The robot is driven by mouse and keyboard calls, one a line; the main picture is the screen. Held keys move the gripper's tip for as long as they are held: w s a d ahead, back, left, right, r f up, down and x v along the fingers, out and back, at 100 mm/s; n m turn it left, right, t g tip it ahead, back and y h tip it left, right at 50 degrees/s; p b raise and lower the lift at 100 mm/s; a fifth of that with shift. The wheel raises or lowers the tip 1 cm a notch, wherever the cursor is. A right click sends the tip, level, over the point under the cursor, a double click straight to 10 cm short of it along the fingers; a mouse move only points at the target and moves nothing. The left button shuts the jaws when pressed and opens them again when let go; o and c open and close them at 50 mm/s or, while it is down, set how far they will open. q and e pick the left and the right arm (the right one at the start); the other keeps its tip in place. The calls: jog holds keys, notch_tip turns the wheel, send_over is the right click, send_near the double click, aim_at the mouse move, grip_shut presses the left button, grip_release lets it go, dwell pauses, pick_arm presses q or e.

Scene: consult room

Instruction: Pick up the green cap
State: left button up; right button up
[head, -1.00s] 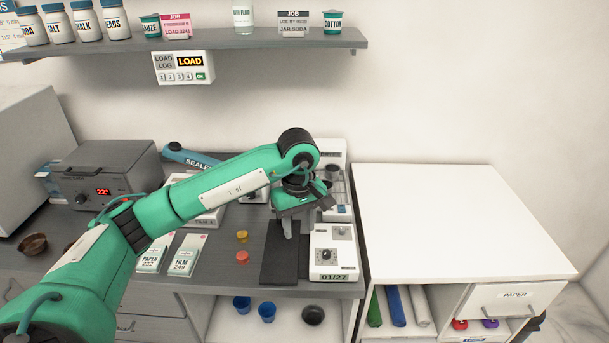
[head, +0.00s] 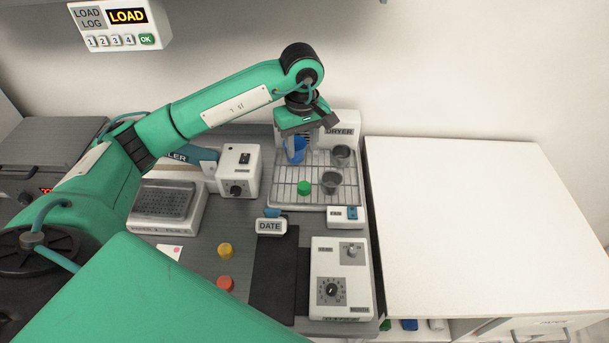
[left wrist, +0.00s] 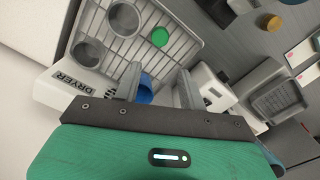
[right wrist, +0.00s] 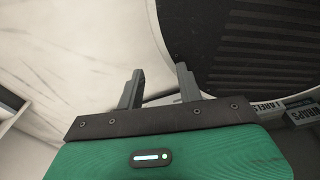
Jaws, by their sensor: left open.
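The green cap (head: 304,188) lies on the wire rack of the dryer (head: 343,205), toward its front left. It also shows in the left wrist view (left wrist: 160,37), beyond the fingertips. My left gripper (left wrist: 157,70) is open and empty, over the back left of the rack. A blue cup (head: 295,151) is right by its fingers in the head view and shows partly between and behind them in the left wrist view (left wrist: 146,93); I cannot tell whether they touch. My right gripper (right wrist: 160,70) is open and empty, away from the rack, and absent from the head view.
Two grey cups (head: 330,182) stand on the rack right of the cap. A DATE stamp (head: 270,226), a black mat (head: 274,272) and a dial box (head: 341,280) are in front. Yellow (head: 225,251) and red (head: 226,284) pieces lie left. The white cabinet top (head: 460,230) is clear.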

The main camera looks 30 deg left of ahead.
pick_arm(q)
jog(key=p, duration=0.2)
send_near(304, 185)
jog(key=shift+s+a, duration=0.15)
jog(key=shift+s, duration=0.1)
jog(key=f, duration=0.3)
jog(key=shift+w+a+f, duration=0.1)
jog(key=shift+w+f, duration=0.05)
jog(key=shift+w, duration=0.1)
jog(key=shift+f, duration=0.1)
jog(key=shift+s+f+p, duration=0.1)
jog(key=shift+f+p, duration=0.05)
jog(key=shift+p, duration=0.3)
jog(key=f+p, duration=0.2)
jog(key=f, duration=0.2)
jog(key=shift+d+f+p, duration=0.1)
jog(key=shift+d+p, duration=0.1)
jog(key=shift+p, duration=0.1)
jog(key=shift+f, duration=0.3)
pick_arm(e)
jog(key=r, duration=0.2)
jog(key=s+r, duration=0.1)
jog(key=r, duration=0.2)
jog(key=shift+s+d+r, duration=0.1)
jog(key=shift+s+r, duration=0.1)
jog(key=shift+r, duration=0.15)
pick_arm(q)
jog(key=shift+c, duration=0.3)
pick_arm(e)
jog(key=shift+d, duration=0.1)
